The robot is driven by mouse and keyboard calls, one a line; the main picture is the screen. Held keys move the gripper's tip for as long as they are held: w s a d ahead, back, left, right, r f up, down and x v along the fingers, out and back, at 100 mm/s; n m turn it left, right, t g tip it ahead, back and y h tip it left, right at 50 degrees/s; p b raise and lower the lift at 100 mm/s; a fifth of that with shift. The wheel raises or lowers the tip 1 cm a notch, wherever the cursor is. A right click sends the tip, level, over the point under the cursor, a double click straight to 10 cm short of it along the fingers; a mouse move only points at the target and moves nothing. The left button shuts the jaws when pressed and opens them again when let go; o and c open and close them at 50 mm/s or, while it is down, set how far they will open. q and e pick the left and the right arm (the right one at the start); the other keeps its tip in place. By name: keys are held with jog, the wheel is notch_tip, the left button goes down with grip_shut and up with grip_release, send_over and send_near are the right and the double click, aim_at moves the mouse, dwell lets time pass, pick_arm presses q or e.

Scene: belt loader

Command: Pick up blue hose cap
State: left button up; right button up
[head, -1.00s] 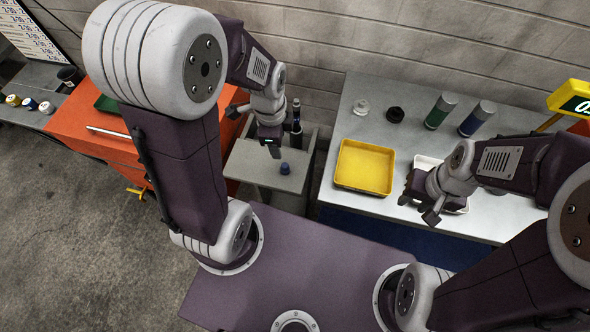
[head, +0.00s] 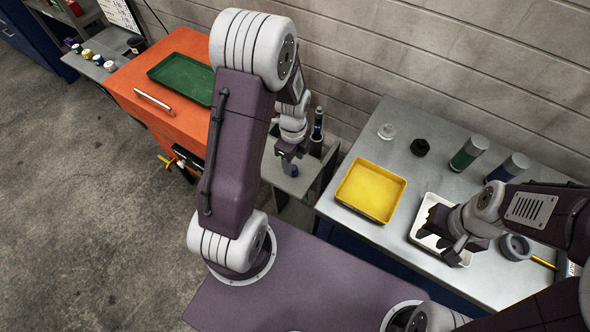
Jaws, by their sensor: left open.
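The blue hose cap (head: 294,171) is a small dark blue piece on the grey surface between the orange cabinet and the work table. My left gripper (head: 289,158) is open, pointing down just above the cap and partly covering it. Whether the fingers are beside the cap or still above it is hard to tell. My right gripper (head: 447,236) looks open, with its fingers apart over the white tray (head: 426,241).
A dark bottle (head: 317,130) stands close behind the cap. A yellow tray (head: 370,190), a black cap (head: 420,147), and green (head: 468,152) and blue (head: 508,168) cylinders are on the table (head: 400,115). A green tray (head: 182,78) lies on the orange cabinet (head: 140,74).

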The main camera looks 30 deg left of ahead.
aim_at(294, 167)
pick_arm(q)
jog(key=f, duration=0.5)
jog(key=shift+w+a, duration=0.2)
jog(key=shift+a, duration=0.05)
jog(key=shift+f, duration=0.15)
jog(key=shift+d, duration=0.15)
pick_arm(e)
jog(key=shift+a+r, duration=0.2)
jog(key=shift+r, duration=0.1)
pick_arm(q)
grip_shut()
